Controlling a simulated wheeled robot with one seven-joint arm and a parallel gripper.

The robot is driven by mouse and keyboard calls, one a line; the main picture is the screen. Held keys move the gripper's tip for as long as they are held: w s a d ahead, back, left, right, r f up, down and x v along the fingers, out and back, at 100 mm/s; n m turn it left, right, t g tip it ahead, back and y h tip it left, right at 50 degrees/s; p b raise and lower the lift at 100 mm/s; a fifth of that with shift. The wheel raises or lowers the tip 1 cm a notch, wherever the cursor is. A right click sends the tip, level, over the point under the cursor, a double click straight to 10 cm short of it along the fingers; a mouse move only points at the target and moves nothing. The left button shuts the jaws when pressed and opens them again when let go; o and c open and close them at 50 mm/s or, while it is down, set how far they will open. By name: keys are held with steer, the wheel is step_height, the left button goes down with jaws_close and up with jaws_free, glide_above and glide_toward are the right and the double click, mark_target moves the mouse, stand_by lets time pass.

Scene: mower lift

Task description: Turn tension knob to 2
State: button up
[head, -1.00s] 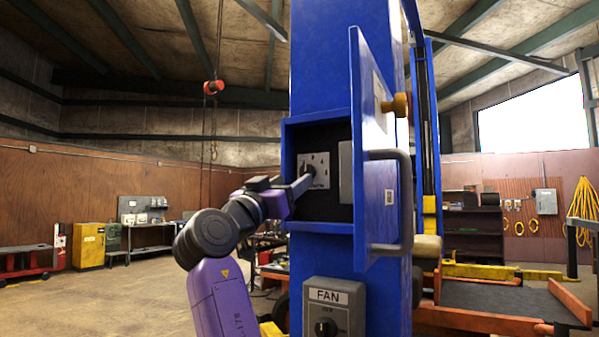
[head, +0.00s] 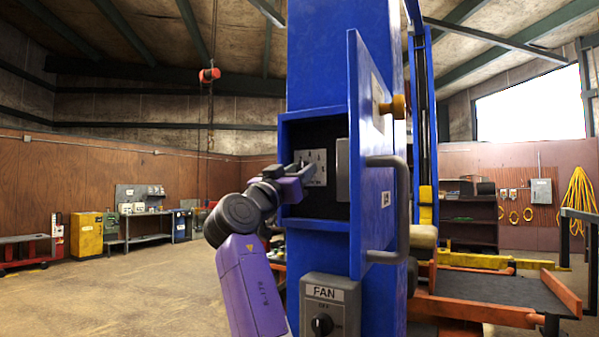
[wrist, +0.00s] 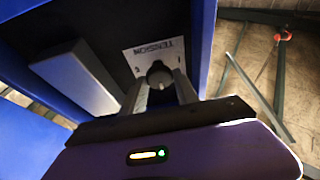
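The tension knob (wrist: 160,74) is small, dark and round. It sits on a pale plate (head: 321,162) marked TENSION, inside the open blue box on the column. My gripper (head: 303,170) reaches into the box from the left. In the wrist view its two fingers (wrist: 162,84) stand on either side of the knob, very close to it. I cannot tell whether they touch it. In the head view the gripper covers most of the knob, and its pointer setting cannot be read.
The box's blue door (head: 371,150) stands open on the right. A grey block (head: 342,168) sits right of the plate, inside the box. A grey FAN switch box (head: 330,308) is below on the column. Open floor (head: 110,295) lies to the left.

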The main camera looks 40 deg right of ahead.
jaws_close()
steer(key=shift+n, duration=0.4)
steer(key=n+t+y+p, duration=0.1)
steer(key=n, duration=0.2)
steer(key=n+t, duration=0.2)
steer(key=n, duration=0.1)
steer(key=shift+s+r+y+p, duration=0.15)
steer(key=shift+y+p, duration=0.25)
steer(key=n+y+p, duration=0.1)
steer(key=n, duration=0.1)
steer(key=n+t+y+p, duration=0.1)
steer(key=n+p, duration=0.1)
steer(key=n, duration=0.1)
steer(key=shift+t, duration=0.3)
steer(key=shift+n, duration=0.5)
steer(key=o, duration=0.9)
jaws_free()
